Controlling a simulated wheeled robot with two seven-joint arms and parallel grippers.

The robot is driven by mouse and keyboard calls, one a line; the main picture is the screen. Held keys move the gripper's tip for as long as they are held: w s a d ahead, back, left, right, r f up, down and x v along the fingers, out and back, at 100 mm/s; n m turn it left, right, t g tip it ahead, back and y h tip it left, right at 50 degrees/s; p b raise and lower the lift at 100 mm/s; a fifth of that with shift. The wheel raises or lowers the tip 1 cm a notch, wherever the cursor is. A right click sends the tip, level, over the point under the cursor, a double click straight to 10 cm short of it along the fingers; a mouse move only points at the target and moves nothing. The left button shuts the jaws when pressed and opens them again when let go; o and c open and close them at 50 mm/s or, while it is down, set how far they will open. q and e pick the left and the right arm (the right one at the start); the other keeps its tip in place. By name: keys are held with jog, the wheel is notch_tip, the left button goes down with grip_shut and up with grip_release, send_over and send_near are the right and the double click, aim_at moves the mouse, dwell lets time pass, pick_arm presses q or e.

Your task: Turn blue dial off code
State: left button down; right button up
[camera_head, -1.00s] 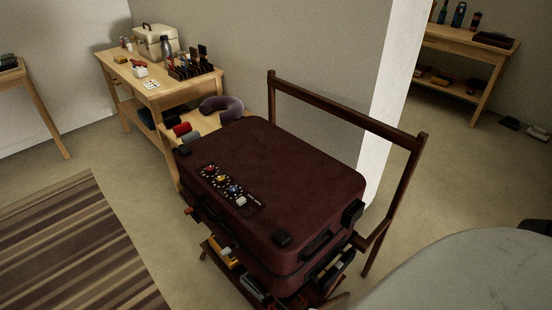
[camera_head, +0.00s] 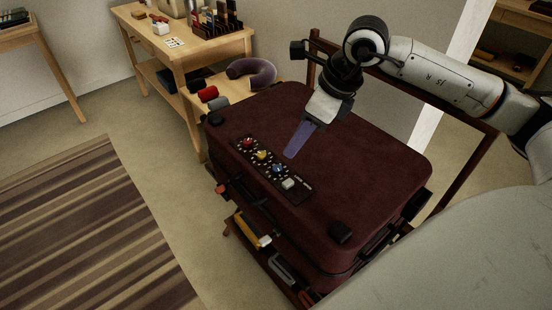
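A dark red suitcase (camera_head: 345,185) lies flat on a dark wooden rack. A black dial panel (camera_head: 258,158) on its top carries a red dial (camera_head: 248,142), a yellow dial (camera_head: 262,155), a blue dial (camera_head: 278,168) and a white button-like block (camera_head: 289,183). My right gripper (camera_head: 293,152) points down over the suitcase, just behind and to the right of the yellow and blue dials, apart from them. Its purple-grey fingers look close together, but I cannot tell whether they are shut. My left gripper is not in view.
The rack's back rail (camera_head: 440,108) runs behind the suitcase under my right arm. Tools lie on the shelf below. A wooden table (camera_head: 190,45) and a neck pillow (camera_head: 252,73) stand at the back left. A striped rug (camera_head: 85,225) lies on the open floor at left.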

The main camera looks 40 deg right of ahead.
aim_at(278, 168)
jog(key=x, duration=1)
jog(key=shift+s, duration=0.1)
jog(key=shift+c, duration=0.3)
jog(key=shift+d, duration=0.1)
grip_shut()
